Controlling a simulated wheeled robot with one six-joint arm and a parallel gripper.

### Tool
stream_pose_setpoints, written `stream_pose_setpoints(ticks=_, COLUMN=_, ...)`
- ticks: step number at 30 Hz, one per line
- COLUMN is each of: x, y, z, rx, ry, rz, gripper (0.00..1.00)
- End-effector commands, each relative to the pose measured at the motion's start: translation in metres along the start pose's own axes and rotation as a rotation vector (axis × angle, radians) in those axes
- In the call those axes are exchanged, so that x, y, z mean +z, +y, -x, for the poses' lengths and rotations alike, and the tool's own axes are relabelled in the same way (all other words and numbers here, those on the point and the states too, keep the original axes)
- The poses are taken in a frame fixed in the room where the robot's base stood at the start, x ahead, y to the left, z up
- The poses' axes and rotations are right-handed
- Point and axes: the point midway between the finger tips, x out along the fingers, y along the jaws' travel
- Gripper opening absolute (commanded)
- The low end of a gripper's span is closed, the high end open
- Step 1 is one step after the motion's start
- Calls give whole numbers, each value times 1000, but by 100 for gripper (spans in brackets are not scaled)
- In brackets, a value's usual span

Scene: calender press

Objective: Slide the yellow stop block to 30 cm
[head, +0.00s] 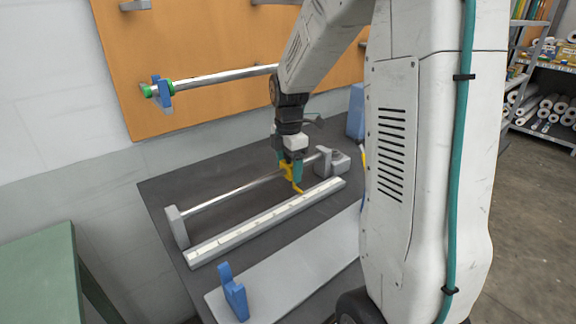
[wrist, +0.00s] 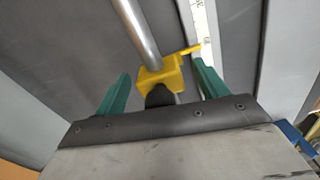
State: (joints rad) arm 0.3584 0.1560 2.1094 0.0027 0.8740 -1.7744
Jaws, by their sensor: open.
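The yellow stop block (wrist: 158,77) sits on a round metal rod (wrist: 136,30) and has a thin yellow pointer reaching toward a pale scale strip. In the head view the block (head: 287,168) is toward the right end of the rod (head: 235,191), partly hidden by my gripper. The white scale bar (head: 265,222) lies in front of the rod; its numbers are too small to read. My gripper (wrist: 160,88) is open, with one teal finger on each side of the block. Gaps show between the fingers and the block.
Grey end supports hold the rod at left (head: 176,227) and right (head: 333,160). A blue upright piece (head: 233,292) stands on a light grey plate (head: 290,275) at the front. Another rod (head: 215,77) is mounted on the orange board (head: 200,40) behind. The dark bench top between is clear.

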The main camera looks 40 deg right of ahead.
Motion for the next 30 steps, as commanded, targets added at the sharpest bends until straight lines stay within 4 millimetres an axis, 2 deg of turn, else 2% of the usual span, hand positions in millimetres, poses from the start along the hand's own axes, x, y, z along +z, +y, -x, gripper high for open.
stream_pose_setpoints(ticks=5, x=0, y=0, z=7, rx=0, ry=0, rz=0, gripper=72)
stream_pose_setpoints(ticks=15, x=0, y=1, z=62, rx=3, ry=-1, rz=0, gripper=72)
stream_pose_setpoints(ticks=18, x=0, y=0, z=72, rx=2, ry=0, rz=0, gripper=72)
stream_pose_setpoints(ticks=26, x=0, y=0, z=78, rx=0, ry=0, rz=-1, gripper=72)
stream_pose_setpoints(ticks=30, x=-9, y=-10, z=86, rx=7, ry=-1, rz=-52, gripper=72)
